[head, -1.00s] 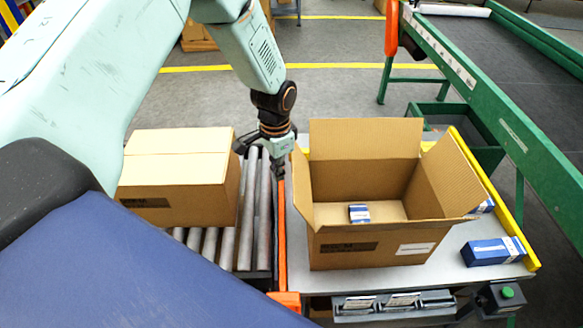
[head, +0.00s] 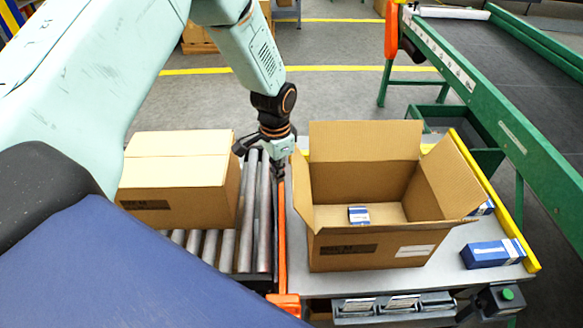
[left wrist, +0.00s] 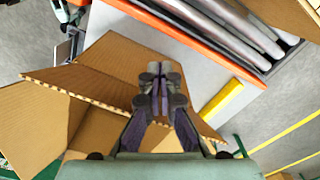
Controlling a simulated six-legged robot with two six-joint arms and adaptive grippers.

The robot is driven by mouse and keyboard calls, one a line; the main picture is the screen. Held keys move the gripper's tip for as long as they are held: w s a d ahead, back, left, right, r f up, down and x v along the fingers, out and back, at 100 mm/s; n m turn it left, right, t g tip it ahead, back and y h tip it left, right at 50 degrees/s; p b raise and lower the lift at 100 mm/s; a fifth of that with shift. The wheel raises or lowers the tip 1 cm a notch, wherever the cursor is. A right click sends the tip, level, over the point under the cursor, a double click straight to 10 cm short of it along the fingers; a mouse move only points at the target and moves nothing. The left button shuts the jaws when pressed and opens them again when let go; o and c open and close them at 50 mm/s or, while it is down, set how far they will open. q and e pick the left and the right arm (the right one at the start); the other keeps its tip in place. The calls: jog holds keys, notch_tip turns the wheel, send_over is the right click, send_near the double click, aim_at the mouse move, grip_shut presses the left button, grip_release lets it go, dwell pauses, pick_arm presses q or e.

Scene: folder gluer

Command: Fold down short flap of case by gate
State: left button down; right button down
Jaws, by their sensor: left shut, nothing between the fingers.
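The open cardboard case (head: 372,250) stands on the grey table with its flaps raised. Its short flap by the gate (head: 302,182) is on the left side and stands up, leaning slightly outward. The orange gate (head: 282,230) runs between the table and the rollers. My left gripper (head: 279,175) is shut and empty, pointing down above the gate, just left of that flap. In the left wrist view the closed fingers (left wrist: 158,78) show in front of the case's cardboard flaps (left wrist: 85,85); contact cannot be told. My right gripper is not in view.
A closed carton (head: 175,185) sits on the rollers (head: 245,230) at left. A blue-white box (head: 358,214) lies inside the case, another (head: 492,252) on the table at right. A yellow rail (head: 500,220) and green conveyor (head: 490,110) bound the right side.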

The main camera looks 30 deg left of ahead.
aim_at(301, 180)
pick_arm(q)
jog(key=w+d, duration=0.1)
jog(key=w+d+b, duration=0.1)
jog(key=d, duration=0.1)
jog(key=w+d+b, duration=0.1)
jog(key=d, duration=0.1)
jog(key=shift+w+f, duration=0.15)
jog(key=shift+w+d, duration=0.4)
jog(key=shift+d, duration=0.2)
